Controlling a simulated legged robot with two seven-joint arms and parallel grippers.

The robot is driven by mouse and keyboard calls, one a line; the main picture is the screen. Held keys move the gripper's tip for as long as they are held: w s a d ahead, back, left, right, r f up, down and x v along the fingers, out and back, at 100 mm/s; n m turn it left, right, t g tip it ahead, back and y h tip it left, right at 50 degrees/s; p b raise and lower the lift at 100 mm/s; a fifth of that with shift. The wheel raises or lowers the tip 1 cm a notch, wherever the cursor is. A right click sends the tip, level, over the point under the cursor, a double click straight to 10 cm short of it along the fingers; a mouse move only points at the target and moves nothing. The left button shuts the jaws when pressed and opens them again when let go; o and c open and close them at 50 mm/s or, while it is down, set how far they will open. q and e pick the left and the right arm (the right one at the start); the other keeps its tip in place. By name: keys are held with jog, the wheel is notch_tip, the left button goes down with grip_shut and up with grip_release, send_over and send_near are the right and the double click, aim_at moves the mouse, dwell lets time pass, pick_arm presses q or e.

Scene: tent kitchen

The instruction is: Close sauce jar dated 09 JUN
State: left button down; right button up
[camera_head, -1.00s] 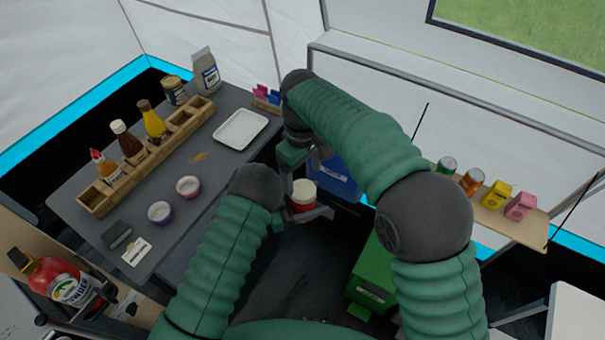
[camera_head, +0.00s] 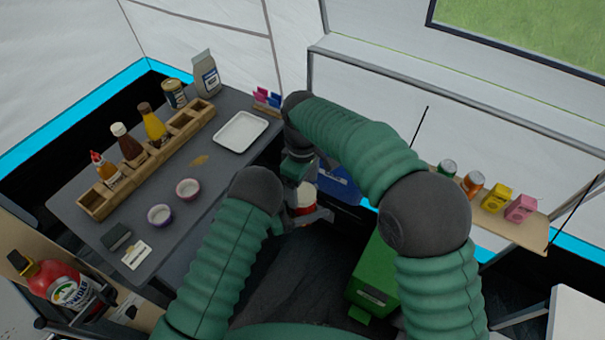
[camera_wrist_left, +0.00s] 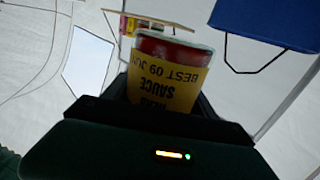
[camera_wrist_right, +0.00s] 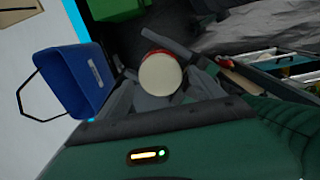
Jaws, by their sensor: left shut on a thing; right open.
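The sauce jar (camera_head: 306,196) has a pale round top and red around it. In the left wrist view its yellow label (camera_wrist_left: 165,85) reads upside down "SAUCE" and "BEST 09 JUN". My left gripper (camera_head: 308,217) is shut on the jar and holds it off the table. My right gripper (camera_head: 302,163) is open, close above the jar and partly covering it in the head view. In the right wrist view the jar's pale top (camera_wrist_right: 160,76) lies between the open fingers. I cannot tell whether they touch it or how the lid sits.
A dark table (camera_head: 225,165) at left holds a wooden bottle rack (camera_head: 150,155), a white tray (camera_head: 241,132) and two small bowls. A blue bin (camera_head: 340,183) is close behind the grippers. A green box (camera_head: 372,285) stands right of the jar. A shelf (camera_head: 490,220) is at right.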

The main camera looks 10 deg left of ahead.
jog(key=shift+f, duration=0.45)
jog(key=shift+c, duration=0.5)
jog(key=c, duration=1.4)
jog(key=m, duration=0.8)
jog(key=shift+m, duration=0.3)
jog(key=shift+w, duration=0.1)
jog(key=o, duration=1.6)
jog(key=shift+c, duration=0.2)
